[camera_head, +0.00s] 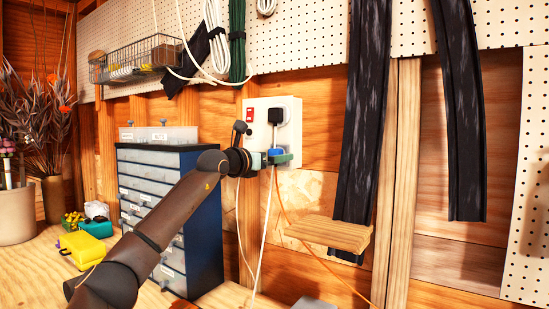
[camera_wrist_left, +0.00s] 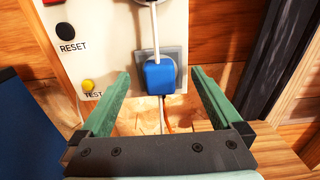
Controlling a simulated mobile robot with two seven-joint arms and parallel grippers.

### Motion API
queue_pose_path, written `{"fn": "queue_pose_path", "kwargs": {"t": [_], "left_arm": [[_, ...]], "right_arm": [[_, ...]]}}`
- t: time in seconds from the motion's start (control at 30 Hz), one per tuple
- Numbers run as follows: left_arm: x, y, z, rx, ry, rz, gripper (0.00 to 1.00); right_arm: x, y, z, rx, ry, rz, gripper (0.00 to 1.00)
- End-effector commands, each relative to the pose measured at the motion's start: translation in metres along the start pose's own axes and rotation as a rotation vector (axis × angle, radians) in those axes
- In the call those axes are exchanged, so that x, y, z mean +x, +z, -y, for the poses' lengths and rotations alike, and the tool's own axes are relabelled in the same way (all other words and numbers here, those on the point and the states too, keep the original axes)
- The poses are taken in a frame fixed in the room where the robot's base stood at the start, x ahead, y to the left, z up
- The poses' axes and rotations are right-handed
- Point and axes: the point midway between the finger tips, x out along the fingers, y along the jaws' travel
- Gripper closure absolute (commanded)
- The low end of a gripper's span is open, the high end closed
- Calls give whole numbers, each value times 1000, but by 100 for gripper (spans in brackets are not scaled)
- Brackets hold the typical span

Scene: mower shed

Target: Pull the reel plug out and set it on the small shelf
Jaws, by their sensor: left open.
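The blue plug (camera_head: 276,152) sits in the lower socket of the white socket panel (camera_head: 256,112). It also shows in the wrist view (camera_wrist_left: 160,77), with a grey socket plate behind it. An orange cable (camera_head: 285,208) hangs below it. My left gripper (camera_head: 270,158) has green fingers, spread open. In the wrist view one finger is on each side of the blue plug, with a gap on both sides. The small wooden shelf (camera_head: 330,233) is on the wall to the lower right, its top bare. My right gripper is not in view.
A black plug (camera_head: 276,116) sits in the socket above, with a white cable running down past the blue plug. A blue drawer cabinet (camera_head: 202,215) stands left of the panel. Dark strips (camera_head: 361,110) hang behind the shelf. A yellow case (camera_head: 82,249) lies on the bench.

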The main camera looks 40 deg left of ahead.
Motion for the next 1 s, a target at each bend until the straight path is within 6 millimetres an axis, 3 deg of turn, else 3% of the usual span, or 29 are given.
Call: {"fn": "queue_pose_path", "kwargs": {"t": [0.7, 1.0], "left_arm": [[0, 0, 0, 0, 0, 1, 1], [0, 0, 0, 0, 0, 1, 34]], "right_arm": [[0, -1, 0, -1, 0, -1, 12], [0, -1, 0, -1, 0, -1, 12]]}}
